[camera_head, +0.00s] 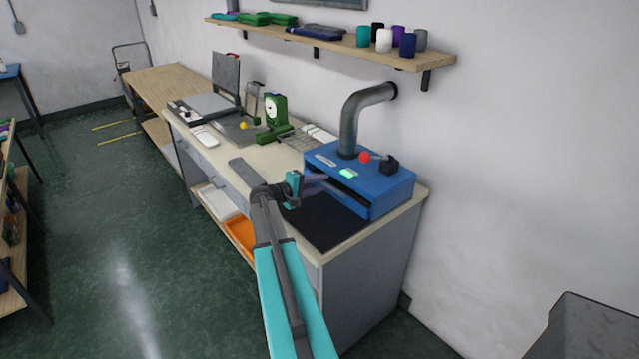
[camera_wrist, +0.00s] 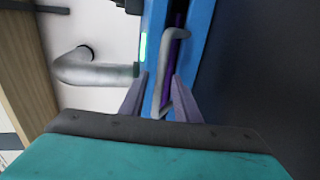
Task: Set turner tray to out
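The turner is a blue box-shaped machine (camera_head: 392,189) on the right end of the bench. A long dark slot (camera_head: 352,200) runs along its front, and no tray shows sticking out of it. In the wrist view a grey bent handle (camera_wrist: 174,34) stands in front of the blue face, with a purple strip inside the slot behind it. My gripper (camera_head: 317,184) is at the left part of the machine's front. In the wrist view its fingers (camera_wrist: 160,76) are apart, one on each side of the handle, with a gap at the left finger.
A black mat (camera_head: 325,222) lies on the bench in front. A green dial device (camera_head: 275,113) stands farther left.

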